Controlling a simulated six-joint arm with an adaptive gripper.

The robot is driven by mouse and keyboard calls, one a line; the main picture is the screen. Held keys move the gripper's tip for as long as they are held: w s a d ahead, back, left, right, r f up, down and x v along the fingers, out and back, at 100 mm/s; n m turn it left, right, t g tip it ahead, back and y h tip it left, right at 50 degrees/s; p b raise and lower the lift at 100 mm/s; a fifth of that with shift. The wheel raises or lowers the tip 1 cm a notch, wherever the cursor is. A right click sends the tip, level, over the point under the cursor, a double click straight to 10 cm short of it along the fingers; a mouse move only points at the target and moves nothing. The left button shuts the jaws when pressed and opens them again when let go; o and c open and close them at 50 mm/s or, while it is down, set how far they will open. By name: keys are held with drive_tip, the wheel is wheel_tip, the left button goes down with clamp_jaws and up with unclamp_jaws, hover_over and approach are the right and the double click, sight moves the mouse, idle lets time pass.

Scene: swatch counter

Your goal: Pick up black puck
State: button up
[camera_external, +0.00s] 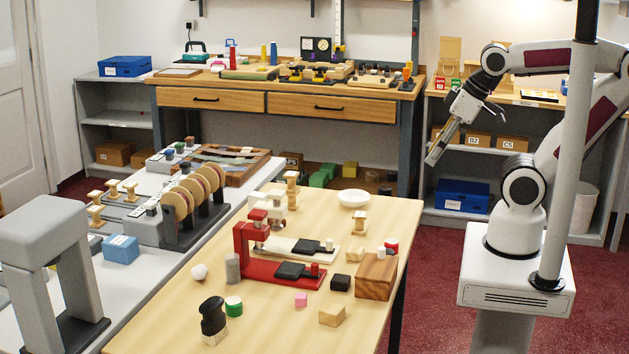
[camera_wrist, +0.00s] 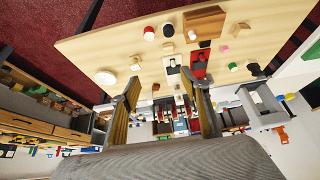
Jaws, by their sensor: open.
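A small dark black piece (camera_external: 340,283) sits on the light wood table, just right of the red stand's base; it looks blocky, and I cannot tell whether it is round. It also shows in the wrist view (camera_wrist: 205,44), beside the brown wood block. A taller black knob-shaped piece (camera_external: 213,318) stands at the table's near left. My gripper (camera_external: 434,156) is raised beyond the table's far right side, well apart from these pieces, and tilted down to the left. In the wrist view its two fingers (camera_wrist: 167,92) are spread with nothing held between them.
The red stand (camera_external: 285,272) and a white stand (camera_external: 300,247) carry black plates. The wood block (camera_external: 376,276), a red-and-white cylinder (camera_external: 391,248), a yellowish wedge (camera_external: 332,315), a pink cube (camera_external: 301,299) and a green-and-white cylinder (camera_external: 234,306) surround the black piece. The table's near right is bare.

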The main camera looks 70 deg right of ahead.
drive_tip(key=w+d+f+n+t+h, duration=0.2)
drive_tip(key=w+d+n+h, duration=0.15)
drive_tip(key=w+d, duration=1)
drive_tip(key=w+d+f+n+t+y, duration=0.1)
drive_tip(key=w+d+f+n, duration=0.35)
drive_tip(key=w+f, duration=0.35)
drive_tip(key=s+a+f+n+y, duration=0.2)
drive_tip(key=a+f+n+y, duration=0.2)
drive_tip(key=f+y, duration=0.5)
drive_tip(key=s+a+f+y, duration=0.2)
drive_tip(key=s+a, duration=0.1)
drive_tip(key=s, duration=0.1)
drive_tip(key=s+a+f+y, duration=0.2)
drive_tip(key=s+a+f, duration=0.1)
drive_tip(key=s+a, duration=0.1)
drive_tip(key=s+a+f+y, duration=0.2)
drive_tip(key=s+a+y, duration=0.1)
drive_tip(key=s, duration=0.1)
drive_tip(key=shift+s+a+f+t, duration=0.25)
drive_tip(key=shift+f+t, duration=0.05)
drive_tip(key=shift+f, duration=0.05)
drive_tip(key=shift+s+a+f+m+t+y, duration=0.1)
drive_tip(key=shift+s+a+m+t+y, duration=0.3)
drive_tip(key=shift+s+a, duration=0.4)
